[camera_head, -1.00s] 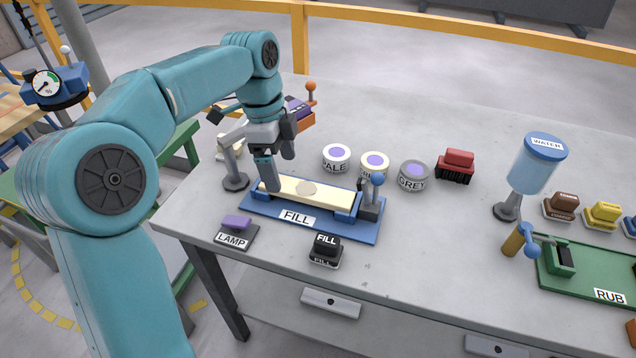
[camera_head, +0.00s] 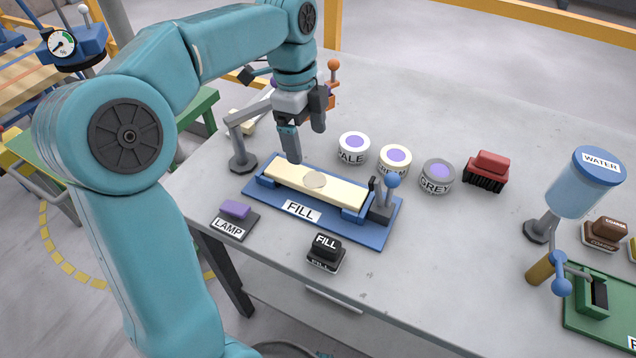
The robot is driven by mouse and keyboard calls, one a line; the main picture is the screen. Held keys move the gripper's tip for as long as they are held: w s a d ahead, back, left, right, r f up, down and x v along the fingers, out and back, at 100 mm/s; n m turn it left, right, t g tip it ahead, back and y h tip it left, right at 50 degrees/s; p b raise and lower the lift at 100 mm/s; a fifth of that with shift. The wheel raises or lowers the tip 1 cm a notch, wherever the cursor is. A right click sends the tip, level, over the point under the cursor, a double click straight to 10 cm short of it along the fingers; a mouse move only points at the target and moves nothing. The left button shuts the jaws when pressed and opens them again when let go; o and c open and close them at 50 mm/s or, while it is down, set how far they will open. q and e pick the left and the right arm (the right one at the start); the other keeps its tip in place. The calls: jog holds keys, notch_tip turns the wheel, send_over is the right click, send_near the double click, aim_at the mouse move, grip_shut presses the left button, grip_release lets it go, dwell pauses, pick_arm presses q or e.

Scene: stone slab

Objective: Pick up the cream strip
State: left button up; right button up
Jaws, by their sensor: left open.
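The cream strip (camera_head: 337,189) lies in the blue fixture labelled FILL (camera_head: 262,197) on the grey slab table. It has a round greyish patch near its middle. My left gripper (camera_head: 307,143) is open and points down above and just behind the left part of the strip. Its fingers look empty and apart from the strip. My right gripper is not in view.
Three tubs stand behind the strip, a pale one (camera_head: 354,147), a cream one (camera_head: 394,160) and a grey one (camera_head: 437,175). A lamp switch (camera_head: 234,221) and a black FILL block (camera_head: 325,253) sit in front. A red brush (camera_head: 487,171) and water dispenser (camera_head: 584,182) stand right.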

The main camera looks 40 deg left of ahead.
pick_arm(q)
send_over(315, 180)
jog(key=f, duration=0.3)
jog(key=s+a+f, duration=0.1)
jog(key=f, duration=0.1)
jog(key=shift+b, duration=0.35)
jog(key=f, duration=0.4)
jog(key=w+f, duration=0.1)
jog(key=shift+d+f+b, duration=0.35)
jog(key=shift+d+f, duration=0.05)
jog(key=shift+s, duration=0.1)
jog(key=shift+c, duration=0.3)
jog(key=c, duration=1.4)
jog(key=shift+r, duration=0.15)
